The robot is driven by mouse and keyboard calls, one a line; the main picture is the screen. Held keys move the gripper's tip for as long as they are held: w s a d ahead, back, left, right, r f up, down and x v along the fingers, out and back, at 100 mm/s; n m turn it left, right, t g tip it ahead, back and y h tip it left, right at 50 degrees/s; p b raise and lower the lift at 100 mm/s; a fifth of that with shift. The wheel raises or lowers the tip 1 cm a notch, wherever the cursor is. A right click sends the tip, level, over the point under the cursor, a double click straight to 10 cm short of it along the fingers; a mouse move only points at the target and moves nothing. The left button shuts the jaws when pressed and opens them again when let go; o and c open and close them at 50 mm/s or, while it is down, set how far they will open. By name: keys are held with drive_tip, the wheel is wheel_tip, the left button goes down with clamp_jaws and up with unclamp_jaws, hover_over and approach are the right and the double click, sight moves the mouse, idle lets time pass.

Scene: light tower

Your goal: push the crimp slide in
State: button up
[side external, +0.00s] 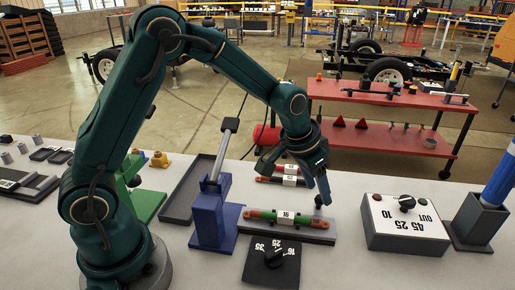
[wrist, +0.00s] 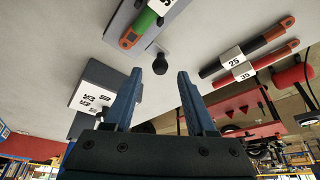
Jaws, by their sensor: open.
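A green cable piece with red ends and a white tag marked 16 (side external: 285,217) lies in a grey crimp tray (side external: 322,238); it also shows at the top of the wrist view (wrist: 145,22). A black round knob on a short stem (wrist: 160,65), apparently the crimp slide's handle, sticks out from the tray's side. It also shows in the side view (side external: 318,202), close to one finger. My gripper (wrist: 159,74) is open and empty, and the knob appears between its fingertips in the wrist view. I cannot tell whether a finger touches it.
A grey dial box (side external: 405,226) stands to the right, and a blue lever stand (side external: 212,215) to the left. Two red-and-black cables tagged 25 and 35 (wrist: 235,62) lie behind the tray.

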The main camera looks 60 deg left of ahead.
drive_tip(key=shift+x, duration=1.05)
clamp_jaws()
idle(0.7)
